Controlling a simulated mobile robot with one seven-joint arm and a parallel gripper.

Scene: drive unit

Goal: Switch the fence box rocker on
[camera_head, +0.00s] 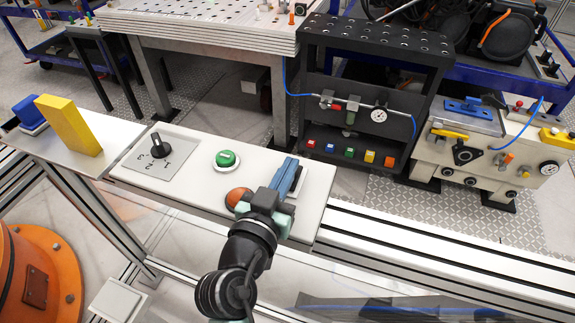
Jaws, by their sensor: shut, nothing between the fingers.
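The pale fence box (325,175) runs across the middle of the view. A dark piece with a pale edge (292,194) sits near its right end and looks like the rocker. My gripper (291,163) is over that spot, its blue-grey fingers together and empty. The fingers and wrist cover most of the piece, so its tilt and any contact with the fingers cannot be told.
The box also carries a black rotary knob (155,147), a green button (225,159) and an orange dome (238,197) close left of my wrist. A yellow block (70,124) and a blue piece (29,112) stand farther left. A black rack (385,45) stands behind.

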